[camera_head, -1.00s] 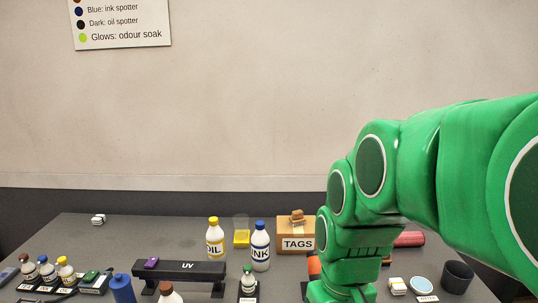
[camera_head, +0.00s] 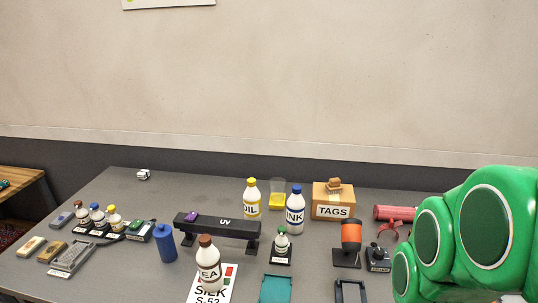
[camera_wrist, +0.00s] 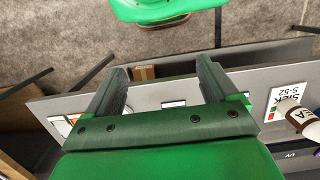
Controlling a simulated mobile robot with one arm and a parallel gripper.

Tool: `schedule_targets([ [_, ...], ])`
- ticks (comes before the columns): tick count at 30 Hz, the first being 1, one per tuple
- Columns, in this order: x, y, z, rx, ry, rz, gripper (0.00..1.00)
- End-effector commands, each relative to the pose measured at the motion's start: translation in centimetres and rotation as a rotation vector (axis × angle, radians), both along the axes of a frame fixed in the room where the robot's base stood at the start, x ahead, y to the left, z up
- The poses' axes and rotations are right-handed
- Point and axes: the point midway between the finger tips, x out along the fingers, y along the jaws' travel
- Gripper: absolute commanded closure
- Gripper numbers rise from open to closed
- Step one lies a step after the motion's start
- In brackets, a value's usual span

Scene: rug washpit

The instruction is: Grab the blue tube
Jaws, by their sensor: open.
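The blue tube (camera_head: 166,243) is a plain blue cylinder standing upright on the grey table (camera_head: 330,262), left of centre in the head view. It stands in front of the left end of the black UV lamp bar (camera_head: 225,225). I cannot make out the tube in the wrist view. My gripper (camera_wrist: 162,66) is open and empty in the wrist view, with its two dark fingers spread apart. The table edge and the floor show past them. In the head view only my green arm shows, at the lower right, well away from the tube.
A white bottle with a brown cap (camera_head: 208,265) stands right of the tube. Several small bottles in holders (camera_head: 97,216) and flat blocks (camera_head: 32,246) lie to its left. OIL (camera_head: 251,198) and INK (camera_head: 295,212) bottles and a TAGS box (camera_head: 333,205) stand farther back.

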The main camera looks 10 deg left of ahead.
Motion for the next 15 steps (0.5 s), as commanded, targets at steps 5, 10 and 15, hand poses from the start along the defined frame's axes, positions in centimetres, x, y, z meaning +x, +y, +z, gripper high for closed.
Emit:
schedule_targets([
  [5, 1.5, -0.7, 0.0, -0.036, 0.003, 0.096, 0.13],
  [10, 5.4, -2.0, 0.2, -0.122, 0.005, 0.318, 0.13],
  [15, 10.0, -2.7, 0.3, -0.217, 0.013, 0.562, 0.13],
])
